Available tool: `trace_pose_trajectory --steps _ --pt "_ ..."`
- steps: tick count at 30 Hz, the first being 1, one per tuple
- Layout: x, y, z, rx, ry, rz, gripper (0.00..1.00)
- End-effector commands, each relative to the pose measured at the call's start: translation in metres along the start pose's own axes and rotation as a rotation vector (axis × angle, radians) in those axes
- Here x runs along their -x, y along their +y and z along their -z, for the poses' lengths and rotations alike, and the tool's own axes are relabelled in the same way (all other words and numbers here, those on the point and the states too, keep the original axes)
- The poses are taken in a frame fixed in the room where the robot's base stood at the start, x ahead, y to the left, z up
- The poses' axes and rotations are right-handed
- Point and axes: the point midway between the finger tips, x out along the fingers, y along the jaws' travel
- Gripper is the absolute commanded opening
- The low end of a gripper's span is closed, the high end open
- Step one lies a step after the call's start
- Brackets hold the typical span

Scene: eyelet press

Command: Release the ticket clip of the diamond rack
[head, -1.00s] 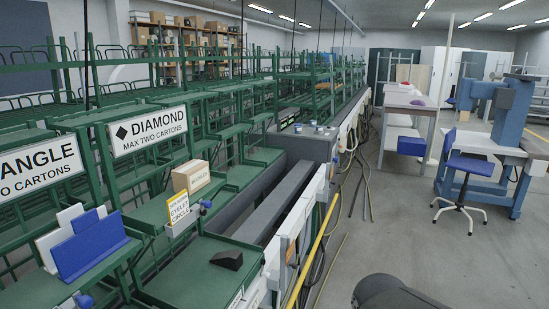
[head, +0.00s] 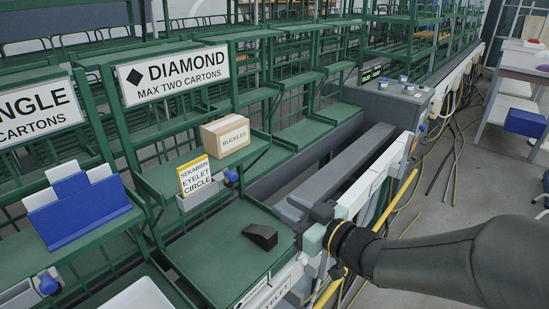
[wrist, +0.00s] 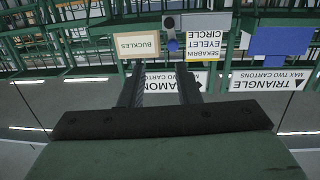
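The diamond rack has a white DIAMOND sign (head: 173,72). Below it, a yellow-and-white ticket (head: 195,176) reading "Sekabisin Eyelet Circle" stands in a grey ticket clip (head: 201,195) with a blue knob (head: 230,177) at its right end. In the wrist view, which is upside down, the ticket (wrist: 204,46) and blue knob (wrist: 172,45) show beyond my fingers. My gripper (wrist: 160,88) is open, its two dark fingers apart with nothing between them. In the head view my gripper (head: 312,221) is right of the clip, clear of it.
A BUCKLES carton (head: 225,135) sits on the shelf beside the ticket. A dark wedge (head: 260,236) lies on the green lower shelf (head: 215,256). The neighbouring triangle rack holds a blue holder with white cards (head: 78,210). A grey console (head: 395,104) stands farther back.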

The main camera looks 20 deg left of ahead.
Motion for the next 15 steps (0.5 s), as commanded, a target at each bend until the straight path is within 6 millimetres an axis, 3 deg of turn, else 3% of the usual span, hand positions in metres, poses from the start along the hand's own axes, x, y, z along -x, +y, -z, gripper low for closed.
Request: trace_pose_trajectory --steps 3,8,15 --pt "-0.006 -0.016 0.007 -0.015 0.053 0.076 0.3" --pt "-0.021 -0.02 0.011 -0.016 0.063 0.089 0.3" --pt "-0.07 -0.024 0.013 -0.018 0.061 0.087 0.3"
